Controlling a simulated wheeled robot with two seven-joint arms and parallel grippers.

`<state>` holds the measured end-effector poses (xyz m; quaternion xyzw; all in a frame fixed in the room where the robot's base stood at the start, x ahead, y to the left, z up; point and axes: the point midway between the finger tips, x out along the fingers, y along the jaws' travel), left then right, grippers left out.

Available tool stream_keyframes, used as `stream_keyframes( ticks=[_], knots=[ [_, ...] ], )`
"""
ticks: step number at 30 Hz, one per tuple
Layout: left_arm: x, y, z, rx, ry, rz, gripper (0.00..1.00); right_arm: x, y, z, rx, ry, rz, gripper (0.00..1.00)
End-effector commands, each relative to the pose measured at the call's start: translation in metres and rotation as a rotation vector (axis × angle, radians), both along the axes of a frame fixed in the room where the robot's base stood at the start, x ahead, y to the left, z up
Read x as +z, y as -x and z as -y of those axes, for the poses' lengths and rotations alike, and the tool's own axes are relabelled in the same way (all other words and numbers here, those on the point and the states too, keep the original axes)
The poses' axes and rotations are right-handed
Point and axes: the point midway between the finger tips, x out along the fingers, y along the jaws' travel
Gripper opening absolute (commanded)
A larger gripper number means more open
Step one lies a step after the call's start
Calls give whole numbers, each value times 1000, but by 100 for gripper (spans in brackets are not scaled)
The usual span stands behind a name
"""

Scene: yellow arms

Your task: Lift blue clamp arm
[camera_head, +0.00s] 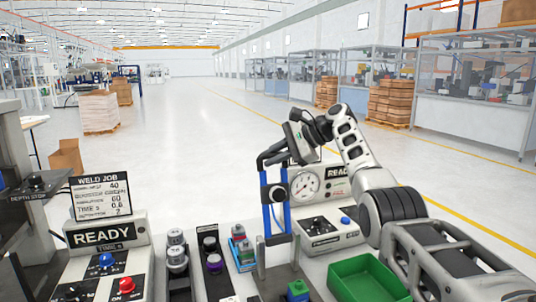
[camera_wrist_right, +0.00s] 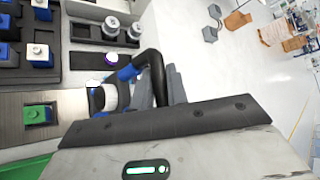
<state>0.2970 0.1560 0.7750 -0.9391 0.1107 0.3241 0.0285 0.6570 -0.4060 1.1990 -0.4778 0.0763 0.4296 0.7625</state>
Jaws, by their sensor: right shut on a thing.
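The blue clamp arm (camera_head: 266,216) stands upright above a metal fixture (camera_head: 262,262) at the centre front in the head view. It has two blue bars and a dark handle bar across the top. Its blue part also shows in the right wrist view (camera_wrist_right: 128,72), beside the black handle. My right gripper (camera_head: 288,148) is shut on the handle at the top of the clamp arm. In the right wrist view its grey fingers (camera_wrist_right: 172,85) are at the black handle, partly hidden by the gripper body. My left gripper is not in view.
A green-and-blue block (camera_head: 298,290) sits at the fixture's base. A green tray (camera_head: 368,274) lies to the right. A gauge box (camera_head: 330,178) stands behind. Dark trays with small parts (camera_head: 214,262) and a READY panel (camera_head: 103,236) are to the left.

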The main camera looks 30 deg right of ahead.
Motion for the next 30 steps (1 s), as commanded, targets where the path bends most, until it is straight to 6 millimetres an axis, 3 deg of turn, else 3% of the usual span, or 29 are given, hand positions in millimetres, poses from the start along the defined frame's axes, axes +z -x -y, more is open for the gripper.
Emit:
stream_keyframes(
  ticks=[16,17,19,30],
  knots=[
    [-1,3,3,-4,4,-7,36,-3,3,-5,16,-11,-29,0],
    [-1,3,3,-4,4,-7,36,-3,3,-5,16,-11,-29,18],
    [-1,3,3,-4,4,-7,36,-3,3,-5,16,-12,-30,37],
    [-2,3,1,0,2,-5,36,-7,5,-3,14,-10,-38,37]
  ],
)
